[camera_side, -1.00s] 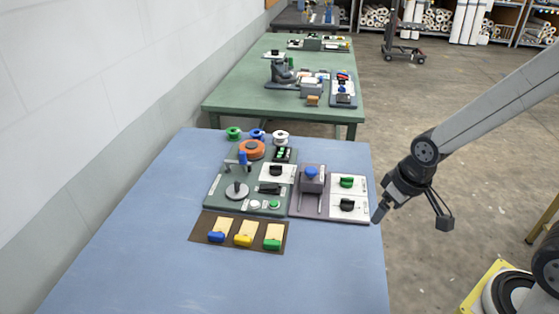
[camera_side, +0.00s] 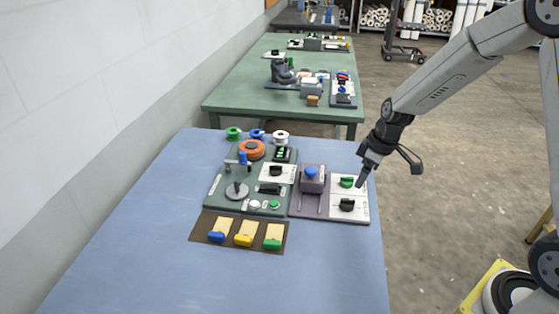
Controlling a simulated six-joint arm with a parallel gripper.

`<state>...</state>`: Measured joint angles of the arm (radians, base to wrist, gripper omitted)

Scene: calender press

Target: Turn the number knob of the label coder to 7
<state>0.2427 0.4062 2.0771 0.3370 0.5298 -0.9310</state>
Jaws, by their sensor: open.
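A purple-grey unit with a blue-topped block (camera_side: 311,178) stands on the blue table. White panels at its right carry a green knob (camera_side: 347,182) and, nearer the camera, a black knob (camera_side: 347,205). Another black knob (camera_side: 277,171) sits on a white panel of the dark green board to the left. The markings are too small to read, so I cannot tell which is the number knob or its setting. My gripper (camera_side: 389,173) is open and empty at the table's right edge, right of the green knob. One finger appears close to that knob; contact cannot be told.
The dark green board (camera_side: 217,197) also holds an orange ring (camera_side: 251,149) and a grey disc (camera_side: 237,191). Several spools stand behind it. A brown mat (camera_side: 197,229) with coloured-ended pieces lies in front. The table's front (camera_side: 220,285) is clear.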

